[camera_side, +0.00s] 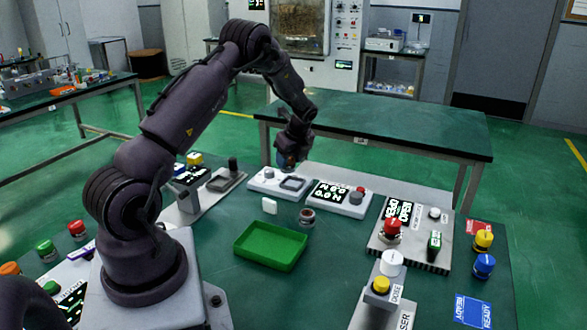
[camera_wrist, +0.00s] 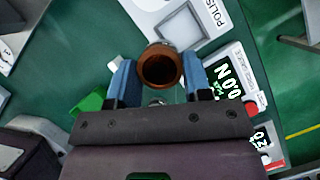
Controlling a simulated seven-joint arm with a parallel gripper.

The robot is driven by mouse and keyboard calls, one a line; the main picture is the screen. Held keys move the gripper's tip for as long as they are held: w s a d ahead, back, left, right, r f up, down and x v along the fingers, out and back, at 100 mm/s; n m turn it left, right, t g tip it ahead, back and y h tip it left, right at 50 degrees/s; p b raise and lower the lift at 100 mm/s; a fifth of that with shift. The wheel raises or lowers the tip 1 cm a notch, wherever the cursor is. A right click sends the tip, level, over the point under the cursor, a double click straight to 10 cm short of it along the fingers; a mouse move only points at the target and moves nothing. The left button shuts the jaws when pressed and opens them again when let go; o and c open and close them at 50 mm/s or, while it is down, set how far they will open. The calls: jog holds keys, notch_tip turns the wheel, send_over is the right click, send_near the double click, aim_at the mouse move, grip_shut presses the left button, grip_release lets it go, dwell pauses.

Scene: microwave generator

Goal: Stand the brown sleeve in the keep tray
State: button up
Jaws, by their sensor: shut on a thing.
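My gripper (camera_side: 290,159) hangs over the white station at the table's far side. In the wrist view its two blue fingers (camera_wrist: 159,84) are shut on the brown sleeve (camera_wrist: 160,50), one on each side. The sleeve's round open end faces the wrist camera, so it looks roughly in line with the gripper. The sleeve is too small to make out clearly in the side view. A green tray (camera_side: 270,262) lies empty on the table, nearer the side camera than my gripper; no label shows on it. A green corner shows in the wrist view (camera_wrist: 90,101).
Below the gripper is a white station (camera_side: 262,183) with a grey square frame, lettered "POLIS…" in the wrist view. A display unit (camera_side: 335,197) stands right of it. A small white block (camera_side: 269,205) and a round red-and-grey piece (camera_side: 307,215) lie behind the green tray.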

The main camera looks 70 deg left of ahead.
jog(key=s+d+r, duration=0.6)
jog(key=s+d, duration=0.1)
jog(key=n+g+h, duration=0.2)
jog(key=n+g, duration=0.1)
jog(key=n, duration=0.6)
send_over(253, 243)
jog(key=w, duration=0.2)
jog(key=f, duration=0.7)
jog(key=d+f, duration=0.1)
jog(key=f, duration=0.2)
jog(key=shift+s+f, duration=0.2)
jog(key=shift+f, duration=2.1)
jog(key=shift+f, duration=0.15)
jog(key=o, duration=1)
jog(key=shift+c, duration=0.2)
